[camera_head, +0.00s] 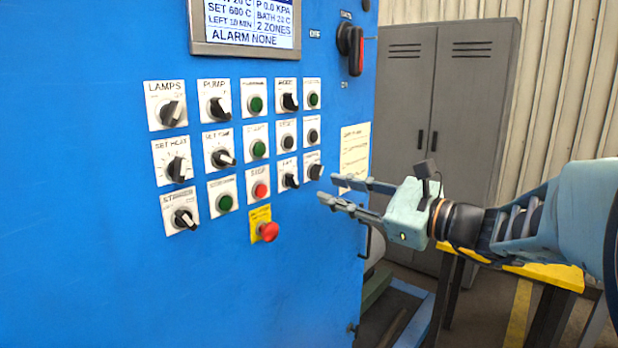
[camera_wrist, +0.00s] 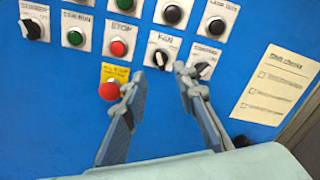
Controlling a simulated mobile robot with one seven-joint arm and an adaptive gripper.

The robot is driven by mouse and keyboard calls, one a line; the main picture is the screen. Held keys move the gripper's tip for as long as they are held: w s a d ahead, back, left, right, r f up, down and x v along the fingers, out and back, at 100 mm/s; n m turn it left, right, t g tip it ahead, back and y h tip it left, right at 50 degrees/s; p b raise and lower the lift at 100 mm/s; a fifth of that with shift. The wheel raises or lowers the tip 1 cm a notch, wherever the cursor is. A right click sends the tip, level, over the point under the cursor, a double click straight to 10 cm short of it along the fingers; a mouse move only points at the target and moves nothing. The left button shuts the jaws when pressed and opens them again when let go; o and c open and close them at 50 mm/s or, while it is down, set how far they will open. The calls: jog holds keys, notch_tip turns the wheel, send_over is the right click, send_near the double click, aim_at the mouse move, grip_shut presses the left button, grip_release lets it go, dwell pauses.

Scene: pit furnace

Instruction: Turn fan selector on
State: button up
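The fan selector (camera_head: 290,180) is a black knob with a pale pointer on a white plate, in the lower right of the control grid on the blue panel. It also shows in the wrist view (camera_wrist: 160,58), under the label FAN. I cannot read its marked positions. My gripper (camera_head: 328,188) is open and empty, its fingers apart and pointing at the panel, a little right of the selector in the head view. In the wrist view the fingertips (camera_wrist: 159,73) lie either side of the knob's lower edge. I see no contact.
A red emergency button (camera_head: 268,231) sticks out on a yellow plate below left of the selector. Another black selector (camera_head: 315,171) sits close to its right, and a red stop button (camera_head: 260,190) to its left. A paper checklist (camera_head: 355,158) is further right.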

aim_at(296, 180)
jog(key=p+x, duration=0.1)
jog(key=x, duration=0.9)
grip_shut()
